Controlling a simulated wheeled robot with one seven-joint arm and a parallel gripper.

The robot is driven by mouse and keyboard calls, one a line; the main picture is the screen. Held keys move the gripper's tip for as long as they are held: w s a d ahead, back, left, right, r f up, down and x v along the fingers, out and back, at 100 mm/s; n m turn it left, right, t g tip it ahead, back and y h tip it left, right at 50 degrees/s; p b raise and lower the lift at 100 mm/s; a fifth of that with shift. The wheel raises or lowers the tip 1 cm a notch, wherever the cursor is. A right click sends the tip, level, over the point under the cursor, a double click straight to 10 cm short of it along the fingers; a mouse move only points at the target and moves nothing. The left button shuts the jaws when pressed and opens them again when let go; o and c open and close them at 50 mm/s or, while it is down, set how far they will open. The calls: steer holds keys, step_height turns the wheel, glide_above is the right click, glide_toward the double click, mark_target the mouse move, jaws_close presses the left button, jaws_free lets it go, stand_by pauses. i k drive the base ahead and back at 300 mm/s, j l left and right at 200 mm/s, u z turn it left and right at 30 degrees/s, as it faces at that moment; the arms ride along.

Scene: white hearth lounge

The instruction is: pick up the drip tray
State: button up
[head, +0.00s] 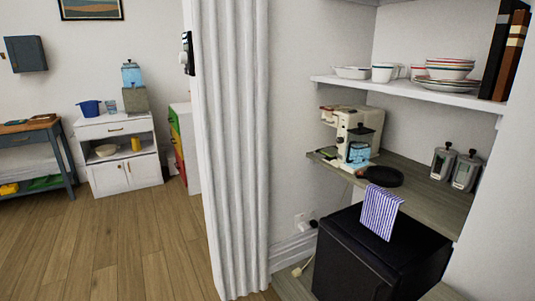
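No drip tray can be told for certain in the head view. A cream coffee machine (349,122) with a blue, dark-topped container (360,146) at its front stands on the grey wooden shelf (425,193) in the alcove. A round, shallow black dish or pan (384,176) lies on the shelf in front of the machine, close to the front edge. Whether this is the drip tray, I cannot tell. A small brown part shows at its left side. The base of the machine is partly hidden by the container. My gripper is not in view.
A striped cloth (381,211) hangs over the shelf edge above a black box-like appliance (375,255). Two grey dispensers (455,166) stand at right. An upper shelf (400,88) holds dishes. A white folding partition (232,150) borders the alcove; wooden floor (120,240) at left is clear.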

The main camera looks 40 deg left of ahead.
mark_target(330, 153)
steer(key=u, duration=1)
steer(key=j, duration=0.4)
steer(key=i+j+z, duration=0.1)
steer(key=j, duration=0.3)
steer(key=i+j, duration=0.25)
steer(key=i+j+z, duration=0.1)
steer(key=j, duration=0.3)
steer(key=i+j+z, duration=0.1)
steer(key=i+j, duration=0.45)
steer(key=j, duration=0.15)
steer(key=i+j+z, duration=0.1)
steer(key=i+j, duration=0.3)
steer(key=j, duration=0.3)
steer(key=i+j+z, duration=0.1)
steer(key=i, duration=0.35)
steer(key=i+j+z, duration=0.1)
steer(key=i+j, duration=0.15)
steer(key=i, duration=0.15)
